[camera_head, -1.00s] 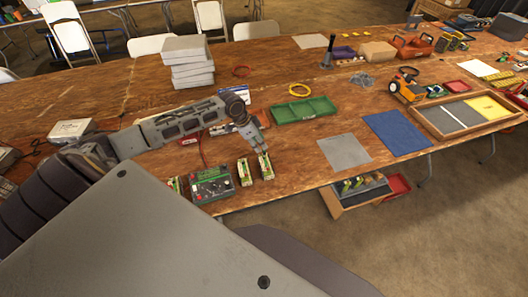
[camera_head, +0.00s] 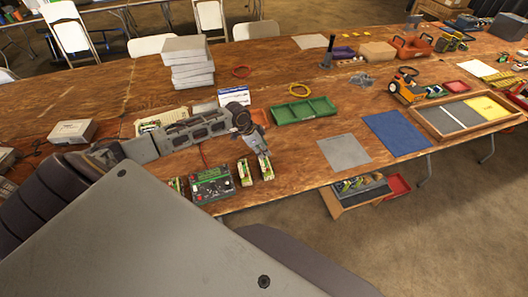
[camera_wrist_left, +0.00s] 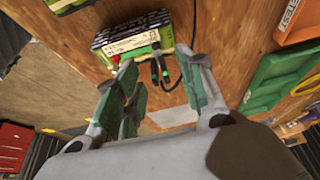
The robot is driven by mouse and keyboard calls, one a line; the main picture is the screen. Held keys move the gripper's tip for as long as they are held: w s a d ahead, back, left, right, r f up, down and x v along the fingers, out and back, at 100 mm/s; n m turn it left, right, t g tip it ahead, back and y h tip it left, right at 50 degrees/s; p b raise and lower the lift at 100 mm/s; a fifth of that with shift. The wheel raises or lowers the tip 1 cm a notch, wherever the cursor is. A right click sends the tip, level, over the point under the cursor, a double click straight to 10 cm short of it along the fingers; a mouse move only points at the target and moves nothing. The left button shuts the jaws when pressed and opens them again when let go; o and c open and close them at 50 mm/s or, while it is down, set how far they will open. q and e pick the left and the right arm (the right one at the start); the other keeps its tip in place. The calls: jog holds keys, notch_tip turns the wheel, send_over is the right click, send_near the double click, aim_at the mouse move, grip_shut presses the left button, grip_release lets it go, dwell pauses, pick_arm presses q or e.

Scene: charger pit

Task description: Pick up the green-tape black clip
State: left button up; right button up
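In the left wrist view, a small pack with a light label and green edges (camera_wrist_left: 128,38) lies on the wooden table. At its end are dark clips with green on them (camera_wrist_left: 159,68) and a red clip (camera_wrist_left: 115,59); which dark one is the green-tape black clip is hard to tell. My left gripper (camera_wrist_left: 166,95) is open, with the dark clips seen between its fingers and nothing held. The clips are too small there. My right gripper is out of view.
A green tray (camera_head: 303,110) is behind to the right. A grey mat (camera_head: 343,150) lies flat on the right. A black cable (camera_wrist_left: 190,60) curves beside the clips.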

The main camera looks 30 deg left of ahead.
pick_arm(q)
jog(key=shift+x, duration=1.2)
grip_shut()
